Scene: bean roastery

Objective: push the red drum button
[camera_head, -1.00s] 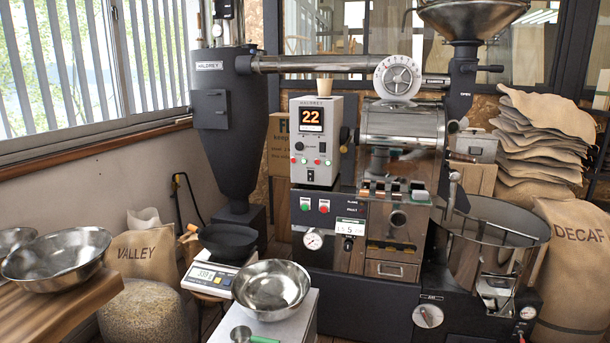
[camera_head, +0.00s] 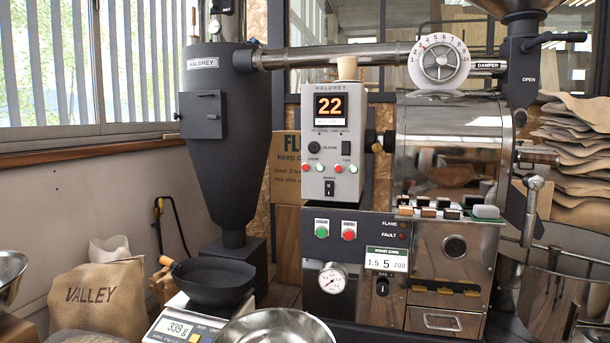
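A grey control box (camera_head: 333,145) labelled HALDREY stands left of the roaster's steel drum (camera_head: 447,145), its display reading 22. It bears small red and green buttons in two pairs under tiny labels too small to read surely; a red one (camera_head: 306,168) is at its left edge. On the dark panel below, a larger round green button (camera_head: 322,232) sits to the left of a larger red button (camera_head: 349,234). Small white tags above these two are unreadable, so I cannot tell which red button is marked drum. Neither gripper is in view.
A steel bowl (camera_head: 275,328) stands in front, below the panel. A dark pan (camera_head: 212,283) rests on a scale (camera_head: 183,327) to its left. A gauge (camera_head: 333,278) and a knob (camera_head: 382,287) are below the buttons. Nothing stands before the buttons in view.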

